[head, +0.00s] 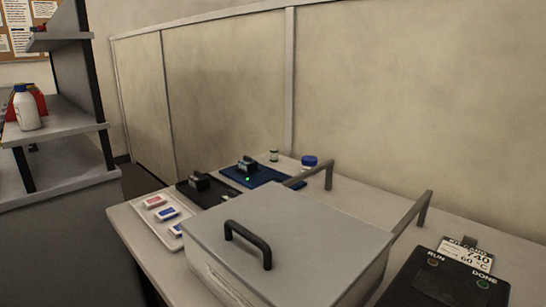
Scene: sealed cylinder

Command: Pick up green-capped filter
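A small clear container with a green cap (274,155) stands upright at the back of the table, near the wall; it looks like the green-capped filter, but it is too small to be sure. A wider jar with a blue cap (309,163) stands to its right. A dark blue pad (258,175) with a black device and a small green light on it lies in front and to the left. My gripper is not in view.
A large grey lidded box (305,232) with a dark handle and two upright bars fills the table front. A pale tray (150,222) with several small labelled packs and a black tray (207,192) lie left. A dark panel (440,285) with a card is at right.

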